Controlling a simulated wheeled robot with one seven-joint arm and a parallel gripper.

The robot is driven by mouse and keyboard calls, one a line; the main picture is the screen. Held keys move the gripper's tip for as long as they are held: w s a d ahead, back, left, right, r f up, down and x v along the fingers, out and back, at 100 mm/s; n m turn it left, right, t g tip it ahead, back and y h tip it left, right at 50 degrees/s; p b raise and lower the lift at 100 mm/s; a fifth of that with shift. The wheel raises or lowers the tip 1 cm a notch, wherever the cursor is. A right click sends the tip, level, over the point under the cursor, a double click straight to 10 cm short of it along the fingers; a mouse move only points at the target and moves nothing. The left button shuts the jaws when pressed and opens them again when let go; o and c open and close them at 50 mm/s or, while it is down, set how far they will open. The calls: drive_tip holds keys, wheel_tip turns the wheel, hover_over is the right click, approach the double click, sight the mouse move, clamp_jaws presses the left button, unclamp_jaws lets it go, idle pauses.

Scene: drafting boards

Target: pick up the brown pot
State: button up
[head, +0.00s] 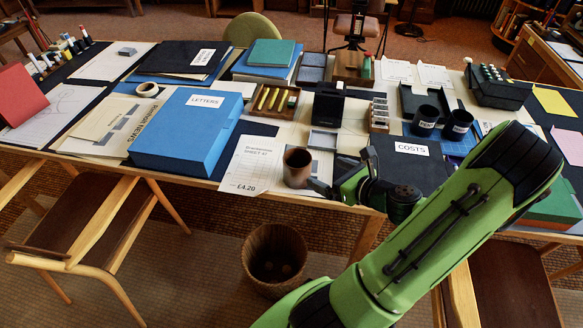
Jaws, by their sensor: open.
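The brown pot (297,168) is a small dark brown cylinder with an open top. It stands upright near the front edge of the table, on or beside the right edge of a printed price sheet (247,168). My gripper (325,176) is open just to the right of the pot, with its fingers pointing left towards it. No part of the pot appears held. I cannot tell whether the nearer fingertip touches the pot. My green arm comes in from the lower right.
A blue LETTERS box (187,130) lies left of the pot. A small grey tray (323,140) is behind it, and a black COSTS box (412,160) is to the right behind my gripper. Two dark pots (425,120) (457,125) stand further right. A brown bin (274,258) is on the floor below.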

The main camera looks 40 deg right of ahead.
sight(289, 157)
drive_tip(key=b+x, duration=0.3)
drive_tip(key=x, duration=1)
drive_tip(key=shift+w+f+b, duration=0.2)
drive_tip(key=shift+b, duration=0.2)
drive_tip(key=shift+s+a+r, duration=0.1)
drive_tip(key=c, duration=1)
